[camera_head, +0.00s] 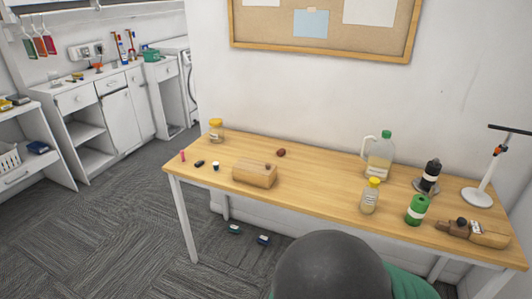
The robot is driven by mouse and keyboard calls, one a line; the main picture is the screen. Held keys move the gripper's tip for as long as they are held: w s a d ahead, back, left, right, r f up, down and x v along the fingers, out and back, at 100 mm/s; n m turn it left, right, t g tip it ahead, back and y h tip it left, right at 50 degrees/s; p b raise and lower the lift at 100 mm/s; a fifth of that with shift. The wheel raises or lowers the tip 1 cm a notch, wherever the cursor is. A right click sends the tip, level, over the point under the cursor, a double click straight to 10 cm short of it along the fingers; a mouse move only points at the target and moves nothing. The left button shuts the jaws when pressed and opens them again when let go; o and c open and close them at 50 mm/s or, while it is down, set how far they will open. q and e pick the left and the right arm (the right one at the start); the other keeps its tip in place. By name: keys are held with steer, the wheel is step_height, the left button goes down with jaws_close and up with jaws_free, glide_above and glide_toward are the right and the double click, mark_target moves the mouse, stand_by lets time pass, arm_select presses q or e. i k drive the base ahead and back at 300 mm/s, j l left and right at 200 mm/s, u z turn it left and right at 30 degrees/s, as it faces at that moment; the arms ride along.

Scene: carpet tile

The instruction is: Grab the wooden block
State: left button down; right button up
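A wooden block (254,175) with a small dark knob or spot on its top lies on the left half of the light wooden table (310,178), close to the front edge. A second light wooden piece (489,240) lies at the table's right end, against a brown object with dark parts; I cannot tell whether they are joined. Neither of my grippers shows in the head view.
Small items, including a dark red one (281,152) and a yellow-lidded jar (216,129), stand around the block. A jug (379,157), a yellow-capped bottle (370,196), a green can (417,209) and a white stand (484,190) are right. The table's middle is clear.

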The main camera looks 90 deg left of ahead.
mark_target(280, 153)
steer(key=u, duration=2.7)
